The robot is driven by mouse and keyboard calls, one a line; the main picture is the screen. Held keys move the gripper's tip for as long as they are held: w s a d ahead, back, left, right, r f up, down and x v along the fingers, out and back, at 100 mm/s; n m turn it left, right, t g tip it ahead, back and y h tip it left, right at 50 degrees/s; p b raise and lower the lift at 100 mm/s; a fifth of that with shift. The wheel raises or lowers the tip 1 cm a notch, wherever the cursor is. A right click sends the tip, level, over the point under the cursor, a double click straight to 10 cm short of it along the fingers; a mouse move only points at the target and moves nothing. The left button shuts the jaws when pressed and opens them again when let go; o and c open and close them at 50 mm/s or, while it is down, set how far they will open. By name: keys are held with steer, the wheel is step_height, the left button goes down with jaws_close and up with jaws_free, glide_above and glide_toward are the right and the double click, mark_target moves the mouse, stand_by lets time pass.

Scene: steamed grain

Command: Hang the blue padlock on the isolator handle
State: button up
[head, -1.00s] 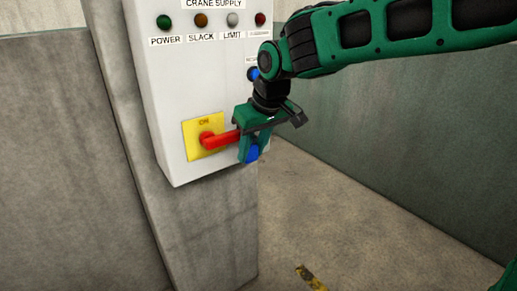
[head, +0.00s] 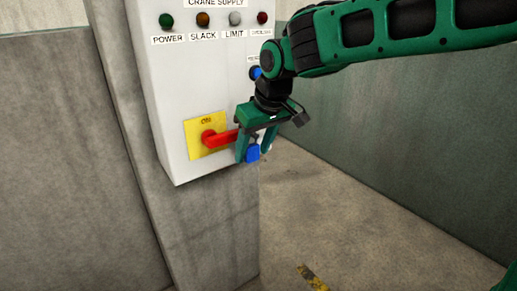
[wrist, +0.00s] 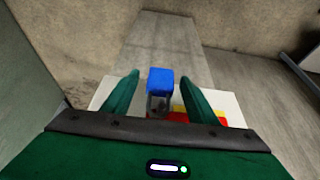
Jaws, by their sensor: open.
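The blue padlock (head: 253,153) is at the outer end of the red isolator handle (head: 222,138), its body below the handle. In the wrist view the padlock (wrist: 160,81) lies between my fingers, with its grey shackle at the red handle (wrist: 181,116). The shackle appears to be over the handle, though my fingers partly hide the contact. My gripper (head: 254,156) is open, one finger on each side of the padlock, with gaps showing in the wrist view. The handle points right from its yellow plate (head: 193,148).
The white control box (head: 175,90) carries labelled lamps above the handle and is mounted on a concrete pillar (head: 210,230). A blue button (head: 255,73) is on the box beside my wrist. Open floor (head: 350,210) lies to the right.

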steer(key=v, duration=1)
steer(key=s+d+f+m+h, duration=0.1)
steer(key=s+d+f+m, duration=0.15)
steer(key=d, duration=0.55)
steer(key=s+d+f+m+g, duration=0.1)
steer(key=s+d+f+m, duration=0.15)
steer(key=d, duration=0.65)
steer(key=s+d+f+m+h, duration=0.1)
steer(key=s+d+f, duration=0.15)
steer(key=d, duration=0.55)
steer(key=s+d+f+m+g, duration=0.1)
steer(key=s+d+f+m, duration=0.1)
steer(key=s, duration=0.4)
steer(key=s+d+f+m, duration=0.2)
steer(key=s+d+f, duration=0.3)
steer(key=s+d, duration=0.1)
steer(key=s+d+f+m+g, duration=0.1)
steer(key=s+d+f+m, duration=0.2)
steer(key=s, duration=0.4)
steer(key=shift+s+d+f+g, duration=0.35)
steer(key=shift+d+f, duration=0.2)
steer(key=shift+d, duration=0.4)
steer(key=shift+w+f, duration=0.25)
steer(key=shift+w, duration=0.4)
